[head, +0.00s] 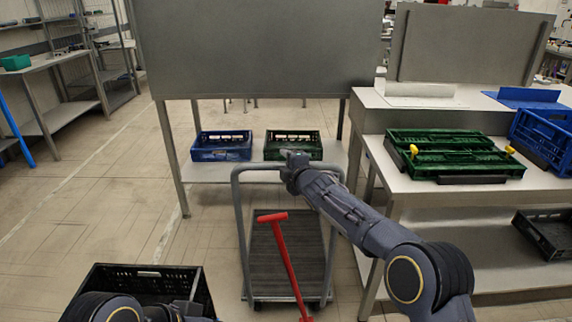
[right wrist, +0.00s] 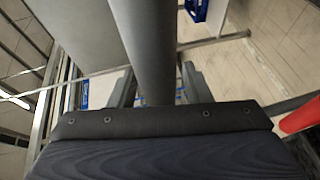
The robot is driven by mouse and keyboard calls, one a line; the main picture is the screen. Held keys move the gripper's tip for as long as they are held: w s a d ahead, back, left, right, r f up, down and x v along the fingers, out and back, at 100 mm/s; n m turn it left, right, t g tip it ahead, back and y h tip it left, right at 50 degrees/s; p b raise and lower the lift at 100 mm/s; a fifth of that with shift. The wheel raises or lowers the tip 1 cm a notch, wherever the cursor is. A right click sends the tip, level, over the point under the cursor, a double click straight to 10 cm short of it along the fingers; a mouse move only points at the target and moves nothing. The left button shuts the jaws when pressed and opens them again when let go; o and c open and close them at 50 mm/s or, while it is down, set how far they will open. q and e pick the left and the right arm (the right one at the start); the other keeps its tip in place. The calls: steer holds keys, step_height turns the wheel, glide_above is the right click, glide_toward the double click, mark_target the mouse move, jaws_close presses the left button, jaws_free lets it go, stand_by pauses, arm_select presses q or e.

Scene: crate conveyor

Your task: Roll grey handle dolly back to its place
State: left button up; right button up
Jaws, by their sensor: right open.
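The grey handle dolly stands on the floor in the middle of the head view. Its upright grey handle (head: 240,220) rises from a dark ribbed platform (head: 280,250). My right gripper (head: 288,160) is at the handle's top bar and hides part of it. In the right wrist view, a thick grey tube (right wrist: 147,45) runs between the spread fingers of my right gripper (right wrist: 158,88). The fingers are open and not closed on it; I cannot tell whether they touch it. My left gripper is out of view; only parts of my left arm show at the bottom left.
A red T-handle (head: 285,255) stands in front of the dolly platform. A black crate (head: 130,270) is at the bottom left. Behind is a table with blue (head: 222,147) and green (head: 293,145) crates below. A metal bench (head: 400,184) stands close right.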

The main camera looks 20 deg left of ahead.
steer(key=shift+s, duration=0.1)
steer(key=b+v, duration=0.3)
steer(key=v, duration=0.4)
steer(key=shift+s+d, duration=0.2)
steer(key=shift+d, duration=0.05)
steer(key=shift+s, duration=0.1)
stand_by(0.4)
